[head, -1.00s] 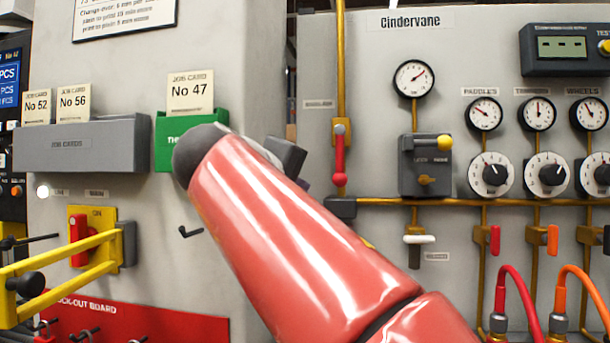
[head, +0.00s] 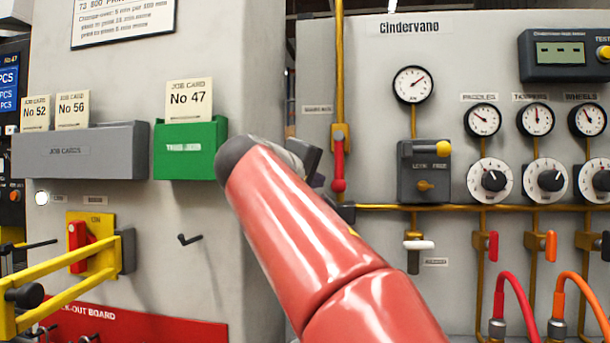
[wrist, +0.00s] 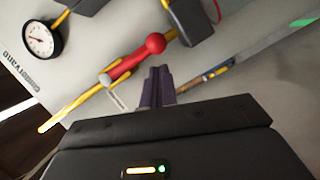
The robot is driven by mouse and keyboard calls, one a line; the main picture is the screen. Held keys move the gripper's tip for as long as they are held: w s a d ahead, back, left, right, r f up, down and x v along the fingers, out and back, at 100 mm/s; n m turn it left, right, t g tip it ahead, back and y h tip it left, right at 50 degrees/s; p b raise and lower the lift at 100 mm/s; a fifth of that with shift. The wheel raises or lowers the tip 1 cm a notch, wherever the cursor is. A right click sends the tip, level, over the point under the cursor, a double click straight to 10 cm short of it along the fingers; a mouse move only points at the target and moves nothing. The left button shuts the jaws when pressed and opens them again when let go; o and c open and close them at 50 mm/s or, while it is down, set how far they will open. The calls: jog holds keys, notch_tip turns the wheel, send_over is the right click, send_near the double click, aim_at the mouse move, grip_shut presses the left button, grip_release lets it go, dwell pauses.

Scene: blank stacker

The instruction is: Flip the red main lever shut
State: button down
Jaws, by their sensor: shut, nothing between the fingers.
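The red main lever (head: 339,165) has a round red knob and hangs straight down, in line with the yellow vertical pipe it is mounted on. In the wrist view the red lever (wrist: 128,61) also lies along the pipe's line, its knob toward the upper right. My gripper (wrist: 157,72) shows there as two purple fingers, shut together and empty. Their tips are close to the knob in the picture; a small gap shows, and I cannot tell the depth. In the head view my red arm hides most of the gripper, which is just left of the lever.
A dark box (head: 345,211) is below the lever on the horizontal yellow pipe. A round gauge (head: 412,85) and a grey lock box (head: 424,171) are to the right. A green card holder (head: 190,149) and a yellow-framed red switch (head: 77,246) are to the left.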

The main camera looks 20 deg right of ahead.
aim_at(339, 162)
jog(key=shift+x, duration=1.55)
jog(key=shift+s, duration=0.15)
jog(key=shift+d+f+n, duration=0.15)
jog(key=shift+n, duration=0.15)
